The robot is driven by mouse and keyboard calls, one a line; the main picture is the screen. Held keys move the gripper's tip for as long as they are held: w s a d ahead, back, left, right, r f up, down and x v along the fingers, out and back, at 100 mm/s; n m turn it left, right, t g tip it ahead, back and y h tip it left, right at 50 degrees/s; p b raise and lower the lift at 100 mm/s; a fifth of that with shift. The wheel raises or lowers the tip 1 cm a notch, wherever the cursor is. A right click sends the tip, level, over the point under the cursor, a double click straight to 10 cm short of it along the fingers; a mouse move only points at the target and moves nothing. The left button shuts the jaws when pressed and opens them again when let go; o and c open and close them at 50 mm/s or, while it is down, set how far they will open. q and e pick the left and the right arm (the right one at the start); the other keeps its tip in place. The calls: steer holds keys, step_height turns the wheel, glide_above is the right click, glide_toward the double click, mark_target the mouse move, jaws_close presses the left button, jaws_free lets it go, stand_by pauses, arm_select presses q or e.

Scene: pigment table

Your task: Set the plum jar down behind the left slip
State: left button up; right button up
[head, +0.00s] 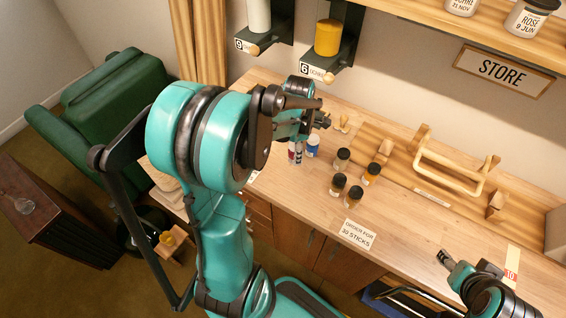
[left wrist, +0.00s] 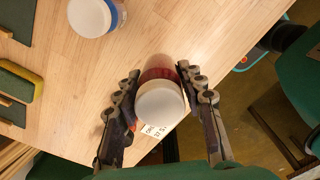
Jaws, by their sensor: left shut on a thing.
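The plum jar (left wrist: 160,72) has a white lid and dark red contents. It is between the fingers of my left gripper (left wrist: 158,77), which is shut on it. In the head view the jar (head: 293,151) shows below my left gripper (head: 316,119), partly covered by it. I cannot tell whether its base touches the table. A white slip (left wrist: 154,131) shows just beside the jar in the wrist view, partly hidden by it. In the head view this left slip (head: 255,175) is mostly behind my arm. My right gripper (head: 445,258) is over the table's front right; its opening is unclear.
A blue-and-white jar (head: 313,146) stands close to the right of the plum jar. Several dark-lidded jars (head: 342,159) stand further right, near a wooden frame (head: 450,172). An order card (head: 357,234) is at the front edge. Dispensers (head: 328,38) hang on the wall behind.

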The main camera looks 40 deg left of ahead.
arm_select(q)
steer(key=a+f, duration=0.1)
steer(key=s+a+f, duration=0.1)
steer(key=a, duration=0.1)
steer(key=shift+s, duration=0.2)
step_height(320, 180, down, 4)
steer(key=shift+f+b, duration=0.1)
steer(key=shift+b, duration=0.85)
steer(key=o, duration=1.2)
steer(key=shift+f, duration=0.1)
steer(key=shift+o, duration=0.2)
